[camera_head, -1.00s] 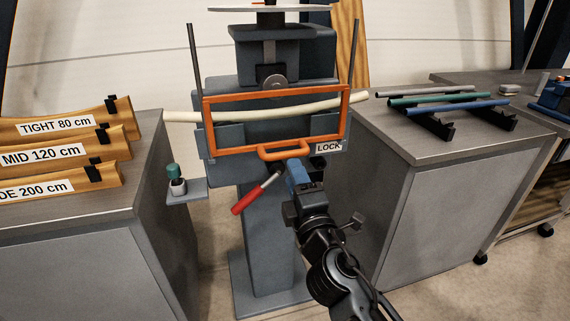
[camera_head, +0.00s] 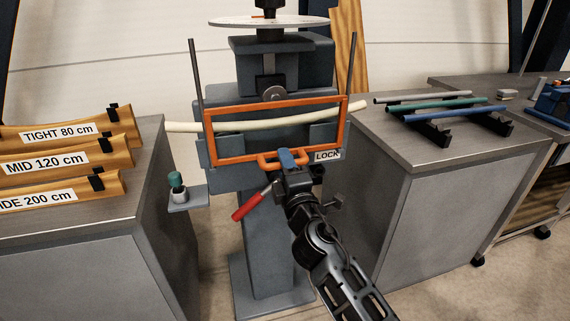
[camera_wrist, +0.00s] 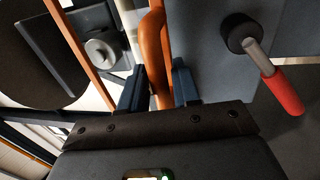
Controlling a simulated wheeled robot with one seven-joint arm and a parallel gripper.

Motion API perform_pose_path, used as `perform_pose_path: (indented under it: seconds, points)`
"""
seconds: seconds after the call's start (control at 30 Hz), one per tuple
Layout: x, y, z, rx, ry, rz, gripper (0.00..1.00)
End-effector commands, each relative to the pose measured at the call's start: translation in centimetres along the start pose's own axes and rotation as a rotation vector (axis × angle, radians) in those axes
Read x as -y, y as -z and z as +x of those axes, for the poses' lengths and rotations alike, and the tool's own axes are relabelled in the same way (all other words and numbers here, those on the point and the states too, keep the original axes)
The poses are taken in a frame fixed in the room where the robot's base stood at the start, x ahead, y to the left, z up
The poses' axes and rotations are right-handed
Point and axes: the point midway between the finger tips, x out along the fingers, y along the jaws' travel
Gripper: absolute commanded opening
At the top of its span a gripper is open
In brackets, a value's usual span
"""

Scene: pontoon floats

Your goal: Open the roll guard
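The roll guard (camera_head: 238,157) is an orange rectangular frame across the front of the grey machine, lowered in front of the rolls. A looped orange handle (camera_head: 266,163) sticks out from its lower bar. My gripper (camera_head: 287,158) is at the right part of this handle. In the wrist view the handle (camera_wrist: 153,45) runs between my two blue fingers (camera_wrist: 158,85). The fingers stand apart on either side of the handle, and a narrow gap seems to show; firm contact is not visible. A LOCK label (camera_head: 327,156) sits at the guard's lower right corner.
A red-handled lever (camera_head: 251,203) juts out below the guard, close to my gripper; it also shows in the wrist view (camera_wrist: 282,90). A pale tube (camera_head: 190,127) passes behind the guard. Grey benches stand left (camera_head: 75,212) and right (camera_head: 385,150).

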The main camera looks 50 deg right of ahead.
Motion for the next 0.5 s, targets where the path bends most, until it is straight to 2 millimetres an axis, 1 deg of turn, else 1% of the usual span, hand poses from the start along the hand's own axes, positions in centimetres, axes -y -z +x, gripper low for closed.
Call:
perform_pose_path:
  seconds: [0.03, 0.07, 0.3, 0.5]
  points:
    - [0.00, 0.01, -0.01, 0.000, 0.000, 0.000, 0.26]
    - [0.00, 0.01, -0.01, 0.000, 0.000, 0.000, 0.23]
    - [0.01, 0.02, -0.03, 0.000, 0.000, 0.000, 0.00]
    - [0.02, 0.03, -0.04, -0.001, 0.001, 0.000, 0.00]
